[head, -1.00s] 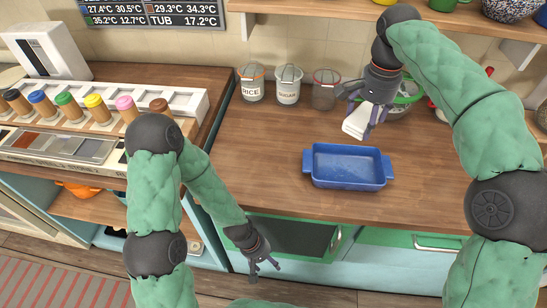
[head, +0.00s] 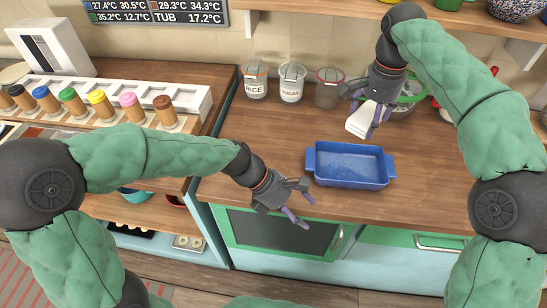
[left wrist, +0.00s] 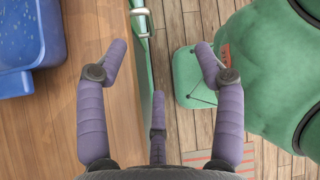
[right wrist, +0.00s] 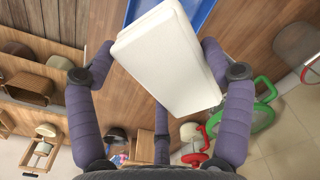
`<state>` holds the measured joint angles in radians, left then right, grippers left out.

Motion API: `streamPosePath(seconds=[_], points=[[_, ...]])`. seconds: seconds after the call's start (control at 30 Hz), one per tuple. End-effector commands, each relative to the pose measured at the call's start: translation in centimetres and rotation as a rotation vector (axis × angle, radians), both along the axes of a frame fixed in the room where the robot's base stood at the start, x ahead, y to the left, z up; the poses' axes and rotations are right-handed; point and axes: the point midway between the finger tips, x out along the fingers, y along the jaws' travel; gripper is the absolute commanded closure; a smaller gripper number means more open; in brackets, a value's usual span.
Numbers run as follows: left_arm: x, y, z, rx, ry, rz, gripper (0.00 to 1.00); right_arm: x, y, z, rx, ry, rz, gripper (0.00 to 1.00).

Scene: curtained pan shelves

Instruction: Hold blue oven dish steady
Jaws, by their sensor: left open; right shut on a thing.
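The blue oven dish (head: 349,179) stands upright on the wooden counter near its front edge. It also shows at the upper left of the left wrist view (left wrist: 30,48), and part of it shows at the top of the right wrist view (right wrist: 196,10). My left gripper (head: 304,204) is open and empty, just left of the dish and a little in front of it, over the counter's front edge, not touching the dish. My right gripper (head: 374,116) is shut on a white block (right wrist: 168,55) and holds it above the counter behind the dish.
Three jars (head: 292,82) stand at the back of the counter. A green-rimmed bowl or colander (head: 409,94) is behind my right gripper. A rack of capped spice jars (head: 100,104) stands at the left. The counter left of the dish (head: 245,140) is clear.

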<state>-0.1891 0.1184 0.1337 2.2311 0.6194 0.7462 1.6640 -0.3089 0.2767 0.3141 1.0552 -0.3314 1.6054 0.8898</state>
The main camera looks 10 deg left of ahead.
Motion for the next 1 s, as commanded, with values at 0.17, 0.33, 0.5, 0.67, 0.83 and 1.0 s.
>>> streamPosePath(seconds=[0.17, 0.33, 0.5, 0.67, 0.83, 1.0], points=[[4.7, 2.0, 1.6, -0.145, 0.225, 0.453, 0.32, 0.0, 0.0, 0.0, 0.0, 0.0, 0.0, 0.72], [8.9, 4.9, 2.8, -0.294, 0.431, 0.822, 0.32, 0.0, 0.0, 0.0, 0.0, 0.0, 0.0, 0.72], [11.6, 7.5, 3.6, -0.41, 0.572, 1.057, 0.32, 0.0, 0.0, 0.0, 0.0, 0.0, 0.0, 0.72], [12.6, 8.5, 3.7, -0.462, 0.634, 1.148, 0.32, 0.0, 0.0, 0.0, 0.0, 0.0, 0.0, 0.72], [13.3, 7.7, 3.1, -0.468, 0.642, 1.158, 0.32, 0.0, 0.0, 0.0, 0.0, 0.0, 0.0, 0.72], [14.5, 5.7, 1.8, -0.466, 0.643, 1.156, 0.32, 0.0, 0.0, 0.0, 0.0, 0.0, 0.0, 0.72]])
